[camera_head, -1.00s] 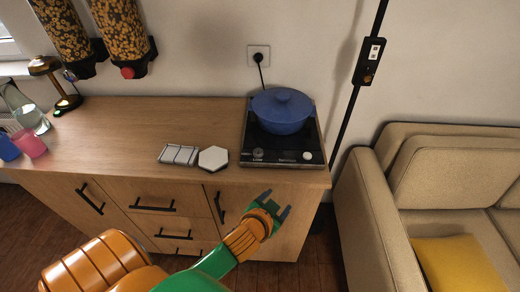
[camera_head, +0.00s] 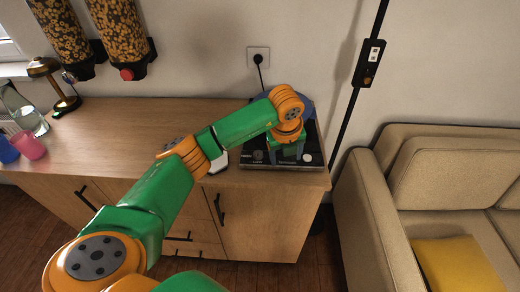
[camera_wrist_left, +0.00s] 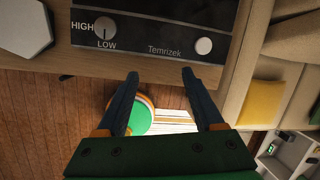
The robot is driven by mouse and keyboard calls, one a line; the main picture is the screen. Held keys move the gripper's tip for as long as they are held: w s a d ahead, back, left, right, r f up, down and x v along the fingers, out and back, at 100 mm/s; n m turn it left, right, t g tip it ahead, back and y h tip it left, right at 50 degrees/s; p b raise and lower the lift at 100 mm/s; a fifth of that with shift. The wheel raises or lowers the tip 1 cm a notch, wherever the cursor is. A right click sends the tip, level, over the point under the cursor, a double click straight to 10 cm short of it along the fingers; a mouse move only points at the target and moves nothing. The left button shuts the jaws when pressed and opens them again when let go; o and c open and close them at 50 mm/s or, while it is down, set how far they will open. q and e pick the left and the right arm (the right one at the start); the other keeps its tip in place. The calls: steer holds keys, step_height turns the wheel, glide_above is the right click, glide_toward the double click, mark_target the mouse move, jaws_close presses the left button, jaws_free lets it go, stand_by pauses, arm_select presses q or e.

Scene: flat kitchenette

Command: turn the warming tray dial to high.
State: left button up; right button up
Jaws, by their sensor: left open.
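The warming tray (camera_head: 314,140) is a black panel at the right end of the counter. Its grey dial (camera_head: 258,155) is at the front left; in the left wrist view the dial (camera_wrist_left: 105,28) sits beside the words HIGH and LOW, its mark pointing down at LOW. A white round knob (camera_wrist_left: 204,46) is at the panel's right. My left gripper (camera_head: 286,157) is open and empty, pointing down over the tray's front edge, right of the dial. In the left wrist view its fingertips (camera_wrist_left: 160,73) lie between dial and white knob, apart from both.
A blue pot (camera_head: 305,103) on the tray is mostly hidden behind my left arm. A white hexagonal piece (camera_head: 217,163) lies left of the tray, partly covered by my arm. A sofa (camera_head: 365,190) stands to the right. The counter's left middle is clear.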

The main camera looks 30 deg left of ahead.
mark_target(258, 153)
arm_select(q)
steer(key=a+r+n+y, duration=0.2)
steer(key=a+r+y, duration=0.1)
steer(key=a, duration=0.4)
steer(key=shift+g, duration=0.4)
steer(key=x, duration=0.2)
steer(key=p+x, duration=0.1)
steer(key=x, duration=0.1)
steer(key=s+x, duration=0.1)
steer(key=x, duration=0.1)
steer(key=shift+w+f, duration=0.15)
steer(key=shift+f, duration=0.35)
steer(key=shift+d, duration=0.1)
jaws_close()
